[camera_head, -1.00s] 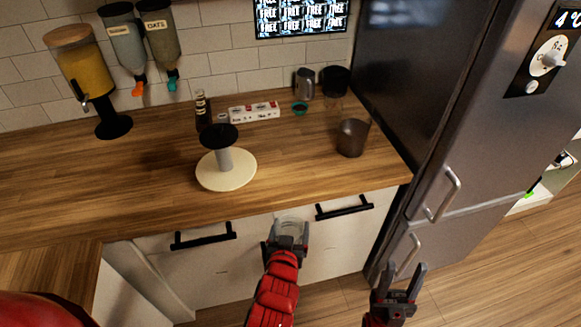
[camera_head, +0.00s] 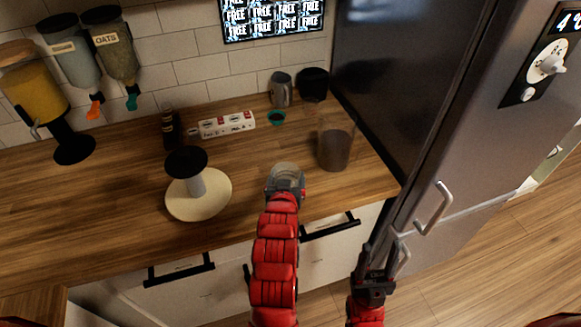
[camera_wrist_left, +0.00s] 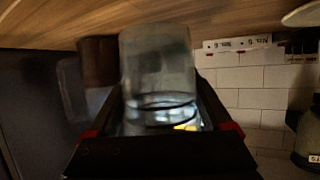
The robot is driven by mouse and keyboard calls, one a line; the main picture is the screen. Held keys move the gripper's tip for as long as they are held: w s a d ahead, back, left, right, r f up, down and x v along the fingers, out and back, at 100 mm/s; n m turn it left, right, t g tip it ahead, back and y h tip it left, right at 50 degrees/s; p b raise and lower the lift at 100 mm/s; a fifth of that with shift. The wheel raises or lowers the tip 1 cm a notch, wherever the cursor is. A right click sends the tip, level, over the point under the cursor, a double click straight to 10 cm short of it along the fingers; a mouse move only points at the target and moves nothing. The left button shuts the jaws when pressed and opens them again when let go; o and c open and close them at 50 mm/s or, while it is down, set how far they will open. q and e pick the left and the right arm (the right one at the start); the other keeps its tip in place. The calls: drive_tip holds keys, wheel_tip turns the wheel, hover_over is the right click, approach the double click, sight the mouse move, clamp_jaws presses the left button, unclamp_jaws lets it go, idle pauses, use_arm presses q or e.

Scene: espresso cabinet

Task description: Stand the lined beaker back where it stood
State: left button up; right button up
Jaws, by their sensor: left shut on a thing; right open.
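My left gripper (camera_head: 285,188) is shut on a clear glass beaker (camera_head: 286,170), which appears over the front part of the wooden counter (camera_head: 110,200). In the left wrist view the beaker (camera_wrist_left: 158,65) sits between the two fingers, with dark lines around its lower part in the picture. I cannot tell whether its base touches the counter. My right gripper (camera_head: 376,262) is open and empty, low in front of the counter near the fridge.
A dark see-through container (camera_head: 335,150) stands right of the beaker. A black-topped stand on a pale round base (camera_head: 205,207) is to the left. A teal-rimmed bowl (camera_head: 276,118), grey pitcher (camera_head: 281,88) and white strip (camera_head: 227,124) are behind. The fridge (camera_head: 470,120) bounds the right.

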use_arm(q)
drive_tip(key=w, duration=0.2)
drive_tip(key=w+p, duration=0.1)
drive_tip(key=w, duration=0.3)
drive_tip(key=shift+d+f+p, duration=0.15)
drive_tip(key=shift+d+p, duration=0.15)
drive_tip(key=shift+d, duration=0.1)
drive_tip(key=shift+w+f, duration=0.25)
drive_tip(key=shift+w, duration=0.1)
drive_tip(key=shift+f+p, duration=0.2)
drive_tip(key=shift+p, duration=0.2)
wheel_tip(320, 180, down, 2)
drive_tip(key=shift+f+p, duration=0.1)
drive_tip(key=shift+p, duration=0.55)
drive_tip(key=shift+f, duration=0.35)
drive_tip(key=shift+f, duration=0.1)
